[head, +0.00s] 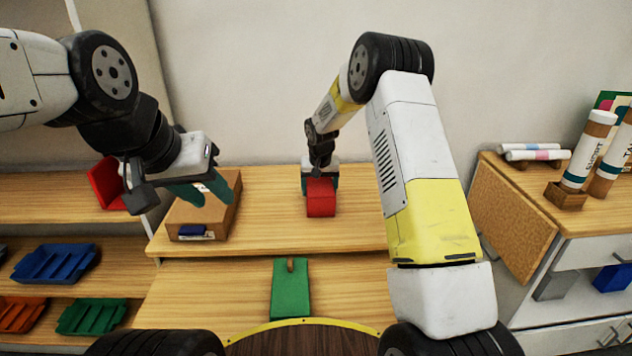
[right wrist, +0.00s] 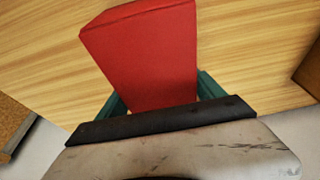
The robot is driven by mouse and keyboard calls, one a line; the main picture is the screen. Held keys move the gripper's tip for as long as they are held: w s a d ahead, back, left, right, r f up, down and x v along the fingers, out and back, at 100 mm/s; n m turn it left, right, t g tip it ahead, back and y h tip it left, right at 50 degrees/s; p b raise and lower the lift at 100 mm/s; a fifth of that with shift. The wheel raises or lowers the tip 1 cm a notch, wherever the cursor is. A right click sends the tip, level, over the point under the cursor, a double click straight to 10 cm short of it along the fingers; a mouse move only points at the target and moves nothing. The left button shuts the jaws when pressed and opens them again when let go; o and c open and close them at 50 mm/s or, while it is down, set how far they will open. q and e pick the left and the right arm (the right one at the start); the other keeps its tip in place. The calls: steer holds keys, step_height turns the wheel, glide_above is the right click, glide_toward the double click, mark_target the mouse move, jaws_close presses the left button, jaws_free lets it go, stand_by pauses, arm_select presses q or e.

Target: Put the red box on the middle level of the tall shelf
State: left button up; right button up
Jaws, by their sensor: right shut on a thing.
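The red box (head: 320,198) is at the upper wooden surface in the middle of the head view. My right gripper (head: 320,180) is shut on it from behind and above. In the right wrist view the red box (right wrist: 150,55) sits between the green fingers over wood grain. I cannot tell whether it touches the surface. My left gripper (head: 208,190) is open and empty, above a cardboard box. A shelf (head: 60,215) at the left holds trays on its levels; its top and full height are out of view.
The cardboard box (head: 228,216) stands on the upper surface. A green board (head: 291,290) lies lower in front. The left shelf holds a red item (head: 106,184), a blue tray (head: 56,264) and a green tray (head: 92,316). A cabinet (head: 575,225) with tubes stands right.

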steer(key=shift+f, duration=0.15)
steer(key=o, duration=1.5)
steer(key=shift+c, duration=0.2)
